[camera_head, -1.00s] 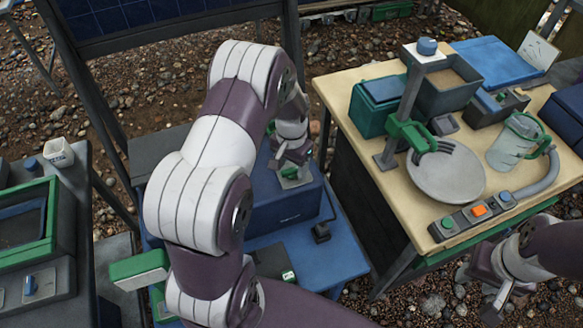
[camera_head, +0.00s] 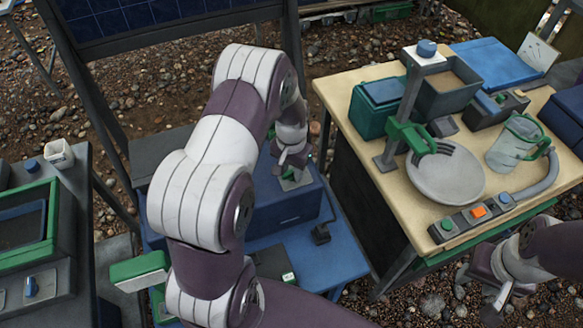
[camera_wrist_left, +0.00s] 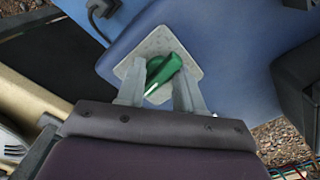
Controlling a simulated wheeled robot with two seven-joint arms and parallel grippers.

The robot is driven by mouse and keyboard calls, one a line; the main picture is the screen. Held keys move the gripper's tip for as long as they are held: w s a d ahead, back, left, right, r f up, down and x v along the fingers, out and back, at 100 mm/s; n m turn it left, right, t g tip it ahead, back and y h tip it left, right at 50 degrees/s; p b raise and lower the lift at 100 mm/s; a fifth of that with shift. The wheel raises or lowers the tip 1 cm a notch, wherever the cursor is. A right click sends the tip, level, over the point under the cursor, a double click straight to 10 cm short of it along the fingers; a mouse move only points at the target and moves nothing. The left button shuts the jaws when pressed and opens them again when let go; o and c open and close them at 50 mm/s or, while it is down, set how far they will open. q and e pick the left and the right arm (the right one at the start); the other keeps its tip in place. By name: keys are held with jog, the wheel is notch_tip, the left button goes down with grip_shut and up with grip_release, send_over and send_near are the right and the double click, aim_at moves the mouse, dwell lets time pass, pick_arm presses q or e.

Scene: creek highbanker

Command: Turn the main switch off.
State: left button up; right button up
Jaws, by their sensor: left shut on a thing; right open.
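The main switch shows in the left wrist view as a green rotary handle (camera_wrist_left: 163,74) on a pale square plate (camera_wrist_left: 152,50). The plate is on a blue box (camera_wrist_left: 215,50), which also shows in the head view (camera_head: 292,212). My left gripper (camera_wrist_left: 160,92) is shut on the green handle, with one finger on each side of it. In the head view my left gripper (camera_head: 292,172) is at the top of the blue box, and my arm hides much of it. My right gripper (camera_head: 492,300) is open and empty at the lower right, partly cut off by the frame.
The blue box stands on a blue table (camera_head: 335,265). To the right, a wooden table (camera_head: 340,95) holds a grey pan (camera_head: 447,178), a clear jug (camera_head: 512,140) and a button panel (camera_head: 470,214). A grey machine with a green frame (camera_head: 52,215) stands at the left.

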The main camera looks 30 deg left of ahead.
aim_at(292, 171)
pick_arm(q)
jog(key=n+p, duration=0.2)
jog(key=n, duration=0.2)
jog(key=shift+r, duration=0.15)
jog(key=n+p, duration=0.1)
jog(key=n, duration=0.3)
jog(key=shift+n+p, duration=0.3)
jog(key=n+p, duration=0.1)
jog(key=n, duration=0.3)
jog(key=shift+w+n+p, duration=0.1)
jog(key=shift+n+p, duration=0.3)
jog(key=shift+n, duration=2)
jog(key=o, duration=1.1)
jog(key=shift+d, duration=0.1)
jog(key=shift+c, duration=0.2)
notch_tip(292, 171, up, 12)
jog(key=shift+r, duration=0.25)
